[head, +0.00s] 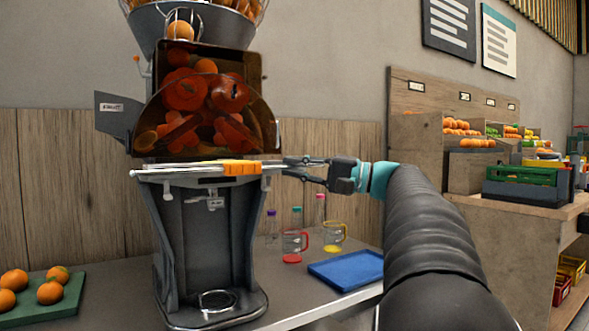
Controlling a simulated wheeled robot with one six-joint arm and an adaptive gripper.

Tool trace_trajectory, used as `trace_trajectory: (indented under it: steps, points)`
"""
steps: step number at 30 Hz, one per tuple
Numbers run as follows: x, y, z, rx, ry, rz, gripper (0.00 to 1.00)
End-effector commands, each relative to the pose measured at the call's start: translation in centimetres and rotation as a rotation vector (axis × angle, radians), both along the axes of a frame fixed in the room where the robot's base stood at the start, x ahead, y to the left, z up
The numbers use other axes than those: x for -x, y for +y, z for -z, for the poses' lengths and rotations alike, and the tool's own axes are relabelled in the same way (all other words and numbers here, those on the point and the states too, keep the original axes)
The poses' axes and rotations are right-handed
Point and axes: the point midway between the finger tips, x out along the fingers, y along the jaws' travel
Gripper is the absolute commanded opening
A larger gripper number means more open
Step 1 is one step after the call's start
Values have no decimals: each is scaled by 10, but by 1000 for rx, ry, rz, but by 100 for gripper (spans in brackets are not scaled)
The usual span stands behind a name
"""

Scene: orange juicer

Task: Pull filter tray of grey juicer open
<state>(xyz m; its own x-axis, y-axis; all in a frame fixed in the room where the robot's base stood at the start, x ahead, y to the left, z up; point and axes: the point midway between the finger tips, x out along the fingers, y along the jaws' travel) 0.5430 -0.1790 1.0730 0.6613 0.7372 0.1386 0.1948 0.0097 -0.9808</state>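The grey juicer (208,240) stands on the counter, with oranges behind its brown see-through cover. Its filter tray (185,171) is a thin silver-rimmed slab across the middle, just below the cover. An orange handle part (242,168) sits on the tray's front, right of centre. My gripper (284,166) reaches in from the right, level with the tray. Its two dark fingers are apart, and their tips are by the tray's right end, right of the orange part. I cannot tell whether they touch the tray. How far the tray stands out is unclear.
A green board with oranges (70,309) lies at the left. A blue tray (347,269), a red-handled jug (293,245), a yellow-handled jug (334,236) and bottles stand right of the juicer, below my arm. Fruit shelves (420,145) are farther right.

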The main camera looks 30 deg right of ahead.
Motion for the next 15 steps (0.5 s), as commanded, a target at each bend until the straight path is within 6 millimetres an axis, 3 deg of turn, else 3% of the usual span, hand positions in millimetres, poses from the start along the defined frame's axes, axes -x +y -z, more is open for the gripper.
trace_trajectory:
  steps: [10,15]
  points:
    - [1,0,0,1,0,-3,20]
    - [11,-13,3,1,1,1,20]
